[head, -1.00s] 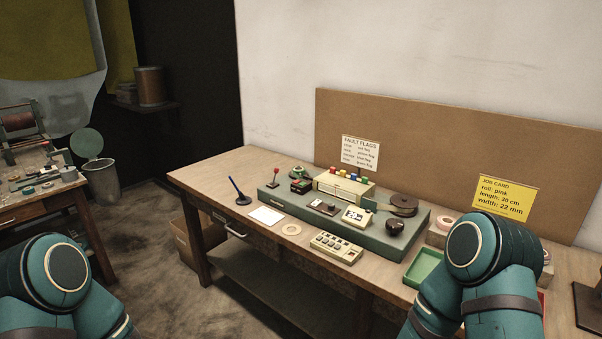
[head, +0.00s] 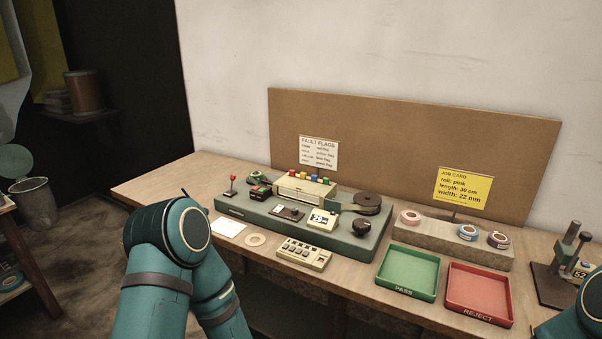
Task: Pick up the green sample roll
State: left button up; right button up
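I cannot make out a green sample roll for certain. A small green round thing (head: 257,177) sits at the back left of the tape machine (head: 300,220), too small to identify. On the grey rack at the right stand a pink roll (head: 410,217), a blue roll (head: 467,232) and a dark-sided roll (head: 498,240). A pale tape ring (head: 255,240) lies flat on the table in front of the machine. Only upper parts of my two arms show, at lower left and at the lower right corner. Both grippers are out of view.
A green PASS tray (head: 408,273) and a red REJECT tray (head: 480,292) look empty. A keypad (head: 304,253) and a white card (head: 229,228) lie near the front edge. A gauge stand (head: 560,270) is at far right. The table's left end is clear.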

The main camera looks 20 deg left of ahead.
aim_at(261, 175)
jog(key=i+j+z, duration=0.1)
jog(key=j+z, duration=0.2)
jog(key=i+j+z, duration=0.1)
jog(key=j+z, duration=0.2)
jog(key=j, duration=0.25)
jog(key=j+z, duration=0.4)
jog(key=j, duration=1.55)
